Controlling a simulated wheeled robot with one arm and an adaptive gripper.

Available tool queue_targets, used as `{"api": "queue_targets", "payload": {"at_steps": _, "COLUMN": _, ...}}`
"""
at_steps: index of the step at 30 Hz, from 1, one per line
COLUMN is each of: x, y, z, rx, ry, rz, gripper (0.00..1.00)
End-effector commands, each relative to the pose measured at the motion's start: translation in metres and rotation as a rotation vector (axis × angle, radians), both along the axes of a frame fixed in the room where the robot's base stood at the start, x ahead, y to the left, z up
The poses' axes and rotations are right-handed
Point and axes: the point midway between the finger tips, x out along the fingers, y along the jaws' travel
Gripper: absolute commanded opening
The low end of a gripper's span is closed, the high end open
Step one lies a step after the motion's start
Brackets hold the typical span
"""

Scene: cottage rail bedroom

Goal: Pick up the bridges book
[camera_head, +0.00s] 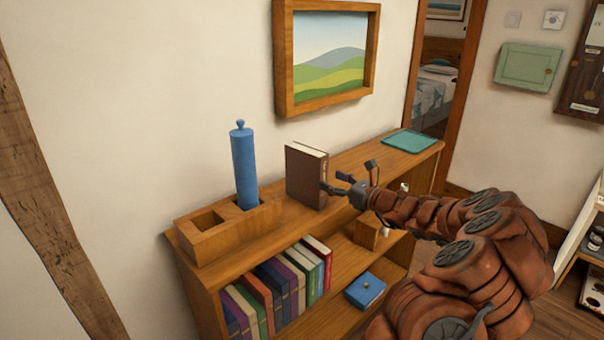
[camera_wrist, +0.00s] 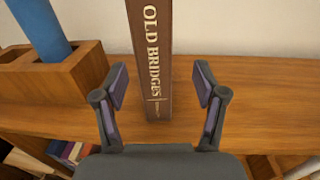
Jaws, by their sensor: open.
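The bridges book (camera_head: 306,175) is brown and stands upright on top of the wooden shelf unit. In the wrist view its spine (camera_wrist: 150,65) faces me and reads "OLD BRIDGES". My gripper (camera_head: 335,184) is in front of the spine in the head view. In the wrist view my gripper (camera_wrist: 161,90) is open, with one finger to each side of the spine. The book appears between or just beyond the fingertips; I cannot tell how deep it is between them. No contact shows.
The shelf unit (camera_head: 345,160) carries a wooden holder (camera_head: 200,243) with a blue cylinder (camera_head: 244,168) left of the book, and a teal tray (camera_head: 410,141) at the far right. Several books (camera_head: 270,283) and a blue box (camera_head: 366,290) are on the lower shelf. A framed picture (camera_head: 284,60) hangs above.

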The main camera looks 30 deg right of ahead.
Motion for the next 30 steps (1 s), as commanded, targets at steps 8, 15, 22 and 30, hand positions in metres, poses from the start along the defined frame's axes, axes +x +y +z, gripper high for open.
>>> {"api": "queue_targets", "payload": {"at_steps": 8, "x": 0.021, "y": 0.007, "z": 0.0, "rx": -0.003, "ry": 0.001, "rz": 0.001, "gripper": 0.71}}
{"api": "queue_targets", "payload": {"at_steps": 15, "x": 0.043, "y": 0.019, "z": 0.003, "rx": -0.004, "ry": 0.002, "rz": 0.004, "gripper": 0.71}}
{"api": "queue_targets", "payload": {"at_steps": 22, "x": 0.068, "y": 0.03, "z": 0.002, "rx": -0.004, "ry": 0.002, "rz": 0.005, "gripper": 0.71}}
{"api": "queue_targets", "payload": {"at_steps": 30, "x": 0.071, "y": 0.031, "z": 0.001, "rx": -0.004, "ry": 0.0, "rz": 0.004, "gripper": 0.71}}
